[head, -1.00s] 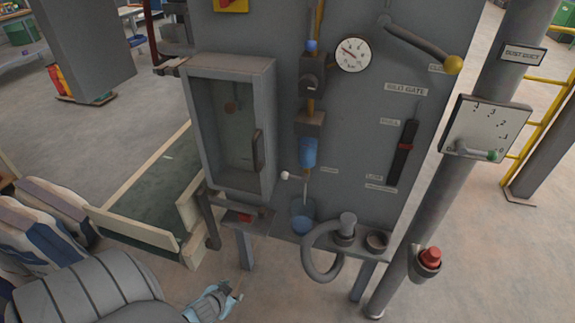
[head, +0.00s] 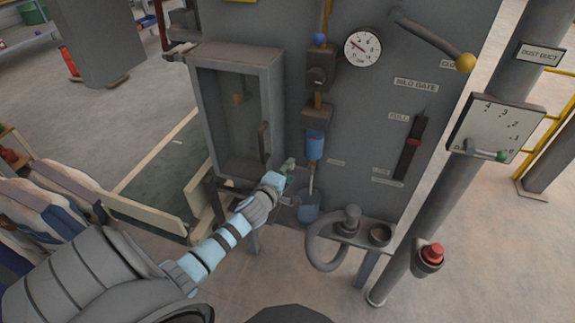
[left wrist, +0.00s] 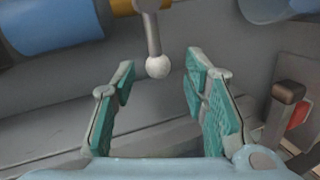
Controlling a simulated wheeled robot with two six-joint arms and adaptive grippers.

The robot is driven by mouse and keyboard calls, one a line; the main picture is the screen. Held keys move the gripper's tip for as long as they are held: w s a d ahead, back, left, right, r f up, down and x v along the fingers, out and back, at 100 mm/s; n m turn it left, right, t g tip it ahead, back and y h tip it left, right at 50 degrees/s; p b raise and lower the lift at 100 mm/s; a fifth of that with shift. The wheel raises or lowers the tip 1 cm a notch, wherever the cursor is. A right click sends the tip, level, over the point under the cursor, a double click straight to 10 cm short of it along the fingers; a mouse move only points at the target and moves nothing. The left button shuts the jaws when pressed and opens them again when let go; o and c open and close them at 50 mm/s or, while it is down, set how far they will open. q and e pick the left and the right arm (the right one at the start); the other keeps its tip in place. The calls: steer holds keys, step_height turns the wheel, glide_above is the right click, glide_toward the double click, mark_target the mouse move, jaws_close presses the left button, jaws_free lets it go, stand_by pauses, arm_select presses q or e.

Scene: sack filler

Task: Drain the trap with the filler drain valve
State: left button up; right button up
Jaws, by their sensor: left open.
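The filler's trap has a blue bowl (head: 314,145) on the grey panel, with a blue cup (head: 308,207) below it. In the left wrist view, the drain valve lever (left wrist: 153,35) ends in a white ball knob (left wrist: 158,67). My left gripper (head: 288,172) is just left of the trap outlet in the head view and hides the knob there. In the left wrist view its teal-padded fingers (left wrist: 161,85) are open, one each side of the line to the knob. The knob appears at or just beyond the fingertips, with clear gaps. My right gripper is in neither view.
A glass-fronted cabinet (head: 236,115) stands left of the trap. A pressure gauge (head: 362,47), a gate slider (head: 411,145) and a red button (head: 432,253) are further right.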

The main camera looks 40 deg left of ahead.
arm_select(q)
steer(key=shift+x, duration=1.5)
